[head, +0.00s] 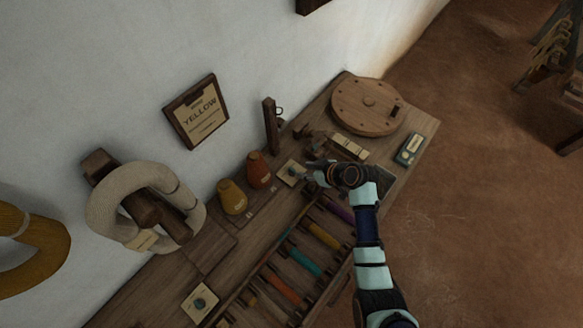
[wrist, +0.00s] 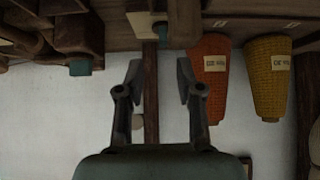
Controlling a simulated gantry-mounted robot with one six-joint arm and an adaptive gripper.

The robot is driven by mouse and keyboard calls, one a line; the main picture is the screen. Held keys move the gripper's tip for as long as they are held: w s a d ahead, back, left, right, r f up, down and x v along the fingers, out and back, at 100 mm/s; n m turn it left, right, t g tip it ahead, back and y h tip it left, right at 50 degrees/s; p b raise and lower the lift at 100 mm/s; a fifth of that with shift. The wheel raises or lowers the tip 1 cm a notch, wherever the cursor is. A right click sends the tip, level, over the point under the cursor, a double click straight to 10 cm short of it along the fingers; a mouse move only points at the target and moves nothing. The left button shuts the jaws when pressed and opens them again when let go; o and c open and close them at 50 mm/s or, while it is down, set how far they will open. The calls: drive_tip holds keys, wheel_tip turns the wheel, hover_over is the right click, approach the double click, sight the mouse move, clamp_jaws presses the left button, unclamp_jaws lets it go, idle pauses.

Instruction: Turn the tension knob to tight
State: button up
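Two pale square plates, each with a small round knob, lie on the wooden bench in the head view. One knob plate (head: 291,173) is beside the orange cone, just left of my gripper. The other knob plate (head: 199,303) is at the near left end of the bench. I cannot read a tension mark on either, nor tell which is the tension knob. In the wrist view a pale plate (wrist: 139,24) with a teal knob (wrist: 161,31) shows beyond the fingers. My gripper (wrist: 160,75) is open, with nothing between its fingertips. In the head view my gripper (head: 313,177) hovers over the bench.
The orange cone (head: 258,170) and yellow cone (head: 232,197) stand close left of my gripper. A wooden post (head: 270,127) rises behind. A rack of coloured bobbins (head: 303,262) lies in front. A round wooden disc (head: 368,106) is at the far end.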

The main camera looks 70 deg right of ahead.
sight(292, 169)
drive_tip(key=b+x, duration=0.3)
drive_tip(key=x, duration=0.4)
drive_tip(key=shift+w+a+f, duration=0.1)
drive_tip(key=shift+w+f, duration=0.05)
drive_tip(key=shift+w, duration=0.15)
clamp_jaws()
